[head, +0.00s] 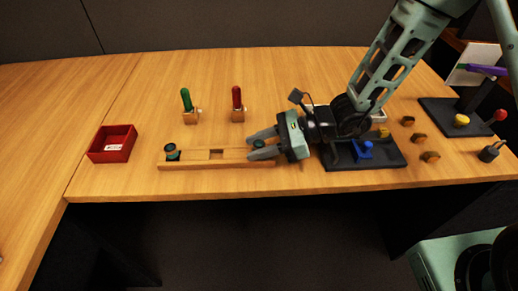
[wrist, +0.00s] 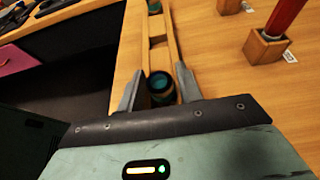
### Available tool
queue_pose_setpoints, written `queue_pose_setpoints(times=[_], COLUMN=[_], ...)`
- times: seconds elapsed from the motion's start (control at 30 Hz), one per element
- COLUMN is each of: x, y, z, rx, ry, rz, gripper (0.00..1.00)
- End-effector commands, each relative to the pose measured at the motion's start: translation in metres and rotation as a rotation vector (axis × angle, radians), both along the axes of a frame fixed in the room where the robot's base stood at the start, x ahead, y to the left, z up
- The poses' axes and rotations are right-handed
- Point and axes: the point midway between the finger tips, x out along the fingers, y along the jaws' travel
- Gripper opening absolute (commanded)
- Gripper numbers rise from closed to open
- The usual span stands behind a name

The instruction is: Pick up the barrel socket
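A long wooden rack (head: 200,160) lies near the table's front edge, with a slot in its middle. A short dark cylinder with a teal inside (head: 172,153) stands at its left end. A second such cylinder (wrist: 161,84) is at the right end; in the head view it is partly hidden by my gripper. I cannot tell which of them is called the barrel socket. My gripper (head: 256,144) is at the rack's right end. In the wrist view my gripper's fingers (wrist: 158,92) are apart, one on each side of the near cylinder. Whether they touch it is unclear.
Green-handled (head: 187,100) and red-handled (head: 237,98) tools stand in wooden blocks behind the rack. A red tray (head: 112,144) sits at left. A dark board with a blue part (head: 362,150) lies under my arm. Small wooden blocks and another dark board (head: 440,110) are at right.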

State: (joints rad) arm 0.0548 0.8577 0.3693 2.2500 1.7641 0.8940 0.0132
Motion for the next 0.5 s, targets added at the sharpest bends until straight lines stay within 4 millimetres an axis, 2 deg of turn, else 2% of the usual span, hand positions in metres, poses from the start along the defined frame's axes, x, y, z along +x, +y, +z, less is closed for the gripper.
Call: queue_pose_setpoints(times=[0.03, 0.1, 0.37, 0.5], x=[0.000, 0.000, 0.000, 0.001], y=[0.000, 0.000, 0.000, -0.001], z=[0.000, 0.000, 0.001, 0.011], rx=[0.000, 0.000, 0.000, 0.001], ry=[0.000, 0.000, 0.000, -0.004], rz=[0.000, 0.000, 0.000, -0.001], gripper=[0.20, 0.02, 0.02, 0.02])
